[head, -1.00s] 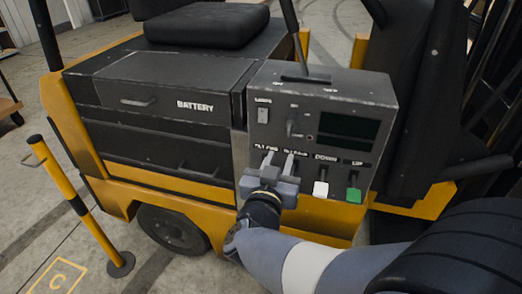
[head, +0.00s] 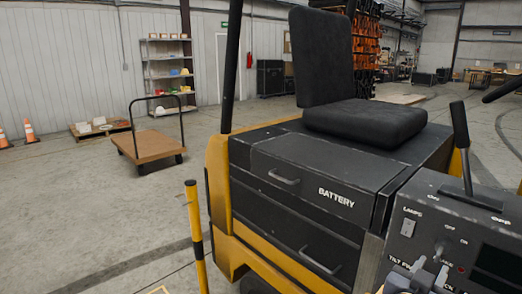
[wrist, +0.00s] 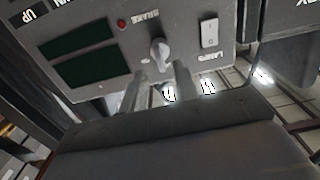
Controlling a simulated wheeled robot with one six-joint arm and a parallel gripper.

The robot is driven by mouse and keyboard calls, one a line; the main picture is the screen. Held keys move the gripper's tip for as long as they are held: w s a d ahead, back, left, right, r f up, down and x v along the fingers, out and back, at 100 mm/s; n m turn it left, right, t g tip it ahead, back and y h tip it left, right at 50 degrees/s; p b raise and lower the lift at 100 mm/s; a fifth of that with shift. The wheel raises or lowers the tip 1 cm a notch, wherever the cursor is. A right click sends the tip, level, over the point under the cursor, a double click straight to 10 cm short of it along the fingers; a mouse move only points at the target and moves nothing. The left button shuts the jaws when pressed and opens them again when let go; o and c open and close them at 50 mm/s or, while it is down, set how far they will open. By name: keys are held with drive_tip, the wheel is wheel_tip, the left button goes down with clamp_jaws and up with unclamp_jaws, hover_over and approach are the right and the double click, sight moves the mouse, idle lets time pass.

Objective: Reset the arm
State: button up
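My gripper (head: 429,270) is at the lower right of the head view, in front of the forklift's grey control panel (head: 416,215). In the wrist view my gripper (wrist: 161,75) has its two fingers apart, with a gap between them and nothing seen held. A grey rotary knob (wrist: 160,52) on the panel shows just beyond the fingertips; I cannot tell whether they touch the panel. A white lamps rocker switch (wrist: 209,33) is to the right of the fingers. Most of my arm is outside the head view.
The battery drawer (head: 310,180) and black seat (head: 365,122) are left of and behind the panel. A black lever (head: 460,140) rises from the panel top. A yellow post (head: 195,235) stands at the front left. A cart (head: 150,146) is farther back on open floor.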

sight(437, 258)
drive_tip(key=shift+x, duration=2.35)
drive_tip(key=shift+a, duration=0.1)
